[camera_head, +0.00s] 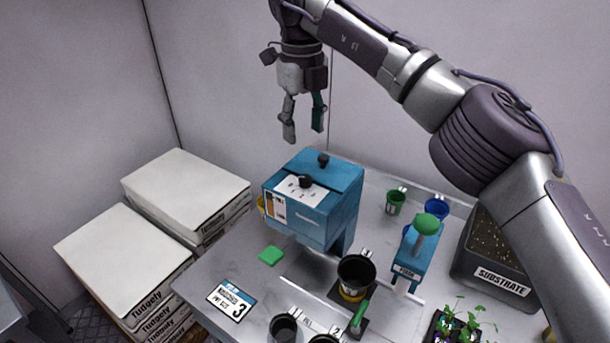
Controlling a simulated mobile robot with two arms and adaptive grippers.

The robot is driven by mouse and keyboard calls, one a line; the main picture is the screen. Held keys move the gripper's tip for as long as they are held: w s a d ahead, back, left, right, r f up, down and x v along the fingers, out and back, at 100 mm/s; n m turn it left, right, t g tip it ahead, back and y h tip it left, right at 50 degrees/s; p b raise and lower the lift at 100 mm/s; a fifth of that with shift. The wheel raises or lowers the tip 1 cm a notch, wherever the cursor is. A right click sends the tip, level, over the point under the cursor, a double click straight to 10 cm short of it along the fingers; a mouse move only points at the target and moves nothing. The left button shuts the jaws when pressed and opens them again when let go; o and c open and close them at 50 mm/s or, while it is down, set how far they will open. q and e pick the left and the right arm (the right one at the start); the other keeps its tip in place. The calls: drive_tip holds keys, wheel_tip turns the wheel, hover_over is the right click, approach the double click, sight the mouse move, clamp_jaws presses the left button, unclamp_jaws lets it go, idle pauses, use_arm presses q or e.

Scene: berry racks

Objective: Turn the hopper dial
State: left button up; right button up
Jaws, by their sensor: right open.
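The hopper (325,219) is a blue box on the metal table. A white label panel with printed marks lies on its sloped face, and a black dial (305,181) sits on that panel. A second black knob (323,160) stands on the hopper's lid. My right gripper (303,135) hangs above and behind the hopper, pointing down. Its fingers are apart, with nothing between them, and it does not touch the hopper or the dial. My left gripper does not show.
A black pot (356,276) stands before the hopper. A blue device with a green knob (426,223), small green (396,202) and blue (436,208) pots and a substrate bin (490,275) are at right. White boxes (124,257) are stacked at left. A green block (270,256) lies left.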

sight(305, 178)
wheel_tip(305, 178, down, 10)
drive_tip(key=p, duration=0.3)
drive_tip(key=shift+w+d, duration=0.1)
drive_tip(key=shift+d, duration=0.05)
drive_tip(key=shift+f, duration=0.75)
drive_tip(key=shift+c, duration=0.4)
clamp_jaws()
